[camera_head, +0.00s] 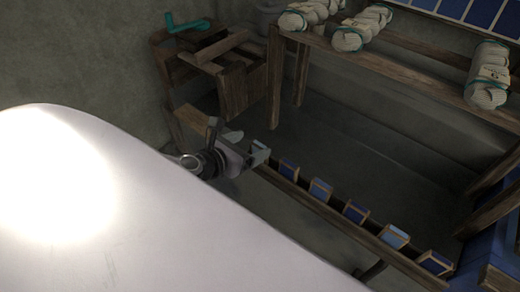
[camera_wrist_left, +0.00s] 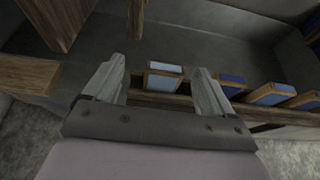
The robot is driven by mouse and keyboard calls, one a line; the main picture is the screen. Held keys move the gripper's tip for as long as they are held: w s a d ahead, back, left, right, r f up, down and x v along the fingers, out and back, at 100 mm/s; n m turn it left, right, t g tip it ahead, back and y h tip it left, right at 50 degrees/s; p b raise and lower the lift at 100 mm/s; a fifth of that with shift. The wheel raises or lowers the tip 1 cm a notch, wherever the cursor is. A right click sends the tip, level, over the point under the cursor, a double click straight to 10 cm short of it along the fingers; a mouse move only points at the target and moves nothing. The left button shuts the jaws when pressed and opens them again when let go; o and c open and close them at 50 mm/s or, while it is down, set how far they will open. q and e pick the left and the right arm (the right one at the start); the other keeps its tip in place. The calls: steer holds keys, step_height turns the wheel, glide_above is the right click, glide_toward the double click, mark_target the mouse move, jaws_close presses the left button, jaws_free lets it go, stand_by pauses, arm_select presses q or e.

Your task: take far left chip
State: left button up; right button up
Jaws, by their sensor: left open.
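The far left chip (camera_head: 261,151) is a pale blue block with a wooden edge, at the left end of a row on a wooden rail. In the left wrist view the pale chip (camera_wrist_left: 165,70) stands between my two fingers, with a gap on each side. Contact is not visible. My right gripper is not in view.
More blue chips stand along the rail (camera_head: 335,220), the nearest a dark blue chip (camera_head: 288,169). Pale rolled bundles (camera_head: 488,75) lie on the upper beam. My white arm fills the lower left.

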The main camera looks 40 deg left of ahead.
mark_target(259, 146)
arm_select(q)
steer(key=shift+d+f+b+x, duration=0.1)
steer(key=shift+d+b+x, duration=0.05)
steer(key=shift+x, duration=0.9)
steer(key=shift+d+f+b+x, duration=0.1)
steer(key=shift+d+x, duration=0.05)
steer(key=shift+x, duration=0.85)
steer(key=shift+d+f+b+x, duration=0.1)
steer(key=shift+d+b+x, duration=0.05)
steer(key=shift+x, duration=0.9)
steer(key=shift+s, duration=0.2)
steer(key=c, duration=1)
